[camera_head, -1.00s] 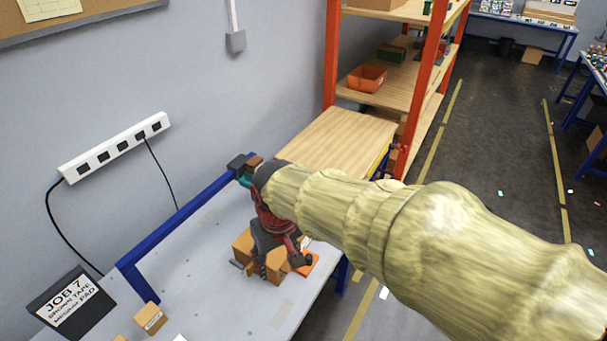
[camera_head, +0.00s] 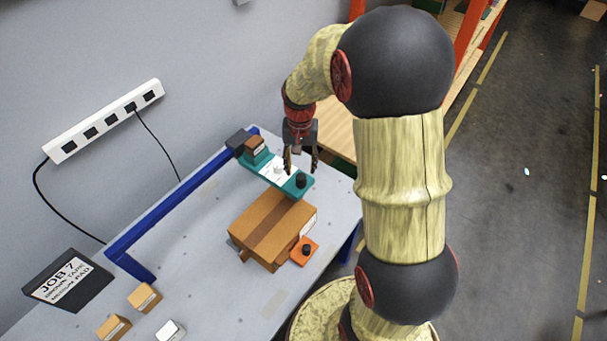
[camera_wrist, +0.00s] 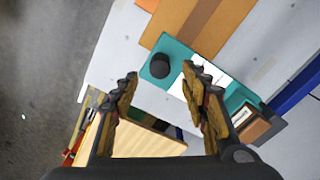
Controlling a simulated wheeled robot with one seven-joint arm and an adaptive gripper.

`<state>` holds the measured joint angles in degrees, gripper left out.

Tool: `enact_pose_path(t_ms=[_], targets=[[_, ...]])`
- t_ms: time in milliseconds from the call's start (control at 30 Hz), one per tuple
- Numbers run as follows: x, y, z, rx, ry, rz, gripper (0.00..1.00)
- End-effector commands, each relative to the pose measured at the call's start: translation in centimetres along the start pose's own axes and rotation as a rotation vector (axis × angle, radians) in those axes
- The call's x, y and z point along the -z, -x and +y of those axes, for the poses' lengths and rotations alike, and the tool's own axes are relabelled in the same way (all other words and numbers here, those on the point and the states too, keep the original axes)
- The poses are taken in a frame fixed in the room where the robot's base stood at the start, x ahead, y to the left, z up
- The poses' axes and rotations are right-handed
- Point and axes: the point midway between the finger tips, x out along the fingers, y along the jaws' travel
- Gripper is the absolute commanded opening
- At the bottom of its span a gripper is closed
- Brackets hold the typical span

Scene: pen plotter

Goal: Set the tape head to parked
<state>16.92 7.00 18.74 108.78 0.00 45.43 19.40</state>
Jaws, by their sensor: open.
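My gripper (camera_head: 300,165) is open and empty, pointing down over the bar's right half near the knobs. In the wrist view the teal bar (camera_wrist: 177,48) and black knob (camera_wrist: 160,66) lie beyond the open fingers (camera_wrist: 165,95). One finger overlaps the white label, so the white knob is hidden there.
A blue rail (camera_head: 180,205) runs along the bench's wall side to the bar. An orange piece with a black knob (camera_head: 304,251) sits beside the box. A sign reading JOB 7 (camera_head: 68,281) and small blocks (camera_head: 145,297) occupy the front left. The bench (camera_head: 190,260) between is mostly clear.

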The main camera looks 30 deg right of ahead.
Motion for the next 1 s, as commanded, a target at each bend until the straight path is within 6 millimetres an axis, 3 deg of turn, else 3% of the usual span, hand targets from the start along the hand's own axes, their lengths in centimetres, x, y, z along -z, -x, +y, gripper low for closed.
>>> enact_pose_path(t_ms=[500,867,1000], targets=[[-0.1,-6.8,0.0,-0.001,0.0,-0.002,0.45],[-0.1,-7.4,0.0,0.0,0.0,-0.001,0.45],[-0.1,-7.4,0.0,0.0,0.0,-0.001,0.38]])
